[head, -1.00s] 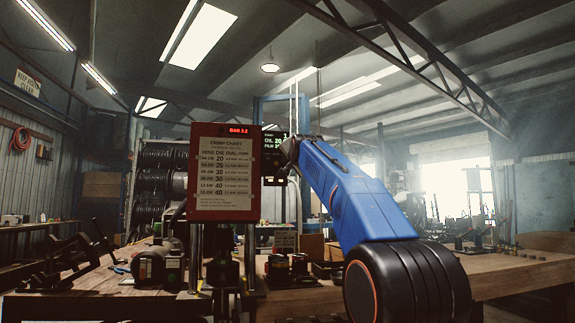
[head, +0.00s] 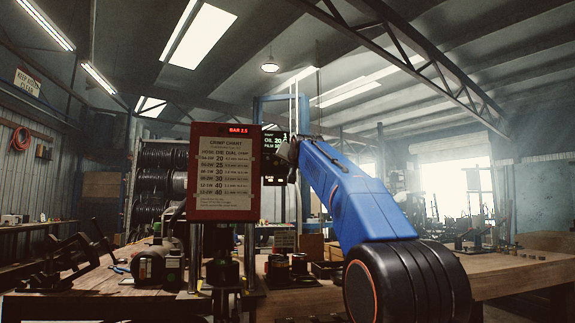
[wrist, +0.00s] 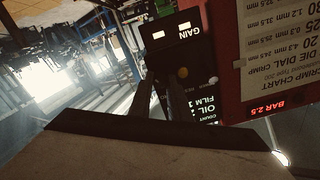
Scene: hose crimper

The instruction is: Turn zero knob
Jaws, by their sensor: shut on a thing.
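The dark gauge panel (head: 273,141) with lit OIL and FILM text stands just right of the red chart box in the head view. In the wrist view the panel (wrist: 205,84) appears upside down, with a GAIN label and a small yellowish round part (wrist: 183,72). My gripper (wrist: 165,84) is at the panel face, its dark fingers shut on what appears to be the zero knob. The fingers and shadow hide the knob, so its marking and angle cannot be read. In the head view my gripper (head: 291,160) is small and dark against the panel's right edge.
The red box (head: 222,215) carries a crimp chart and a red BAR 2.5 readout, close beside the panel. A wooden bench (head: 510,272) holds fittings and tools. Hose reels (head: 160,185) stand behind. Open air lies right of my arm.

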